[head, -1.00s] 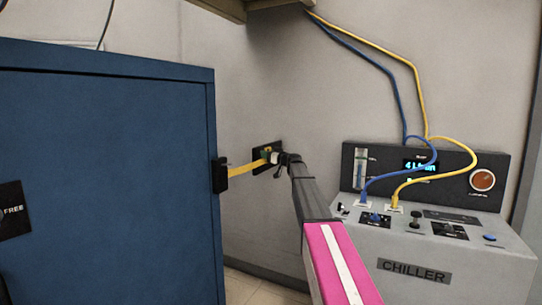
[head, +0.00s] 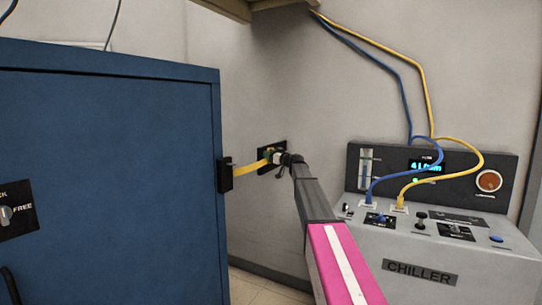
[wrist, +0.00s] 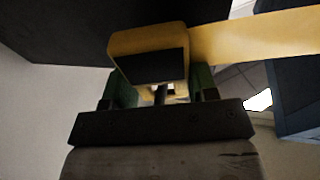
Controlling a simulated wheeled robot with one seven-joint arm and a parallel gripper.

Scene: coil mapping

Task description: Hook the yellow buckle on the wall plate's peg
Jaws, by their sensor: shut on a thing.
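The yellow buckle (wrist: 148,42) has a dark face and sits between the green fingers of my gripper (wrist: 162,84), which is shut on it. A yellow strap (wrist: 260,34) runs from it to the right; in the head view the strap (head: 249,168) leads to a black holder (head: 225,175) on the blue cabinet's edge. The dark wall plate (head: 267,147) is on the grey wall, and my gripper (head: 275,156) is right in front of it. The peg cannot be made out clearly; whether the buckle is around it cannot be told.
The blue cabinet (head: 110,160) stands close on the left. The grey chiller (head: 440,245) stands on the right, with blue (head: 402,100) and yellow (head: 427,95) hoses above it. A ledge (head: 262,8) hangs overhead. Bare wall lies between cabinet and chiller.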

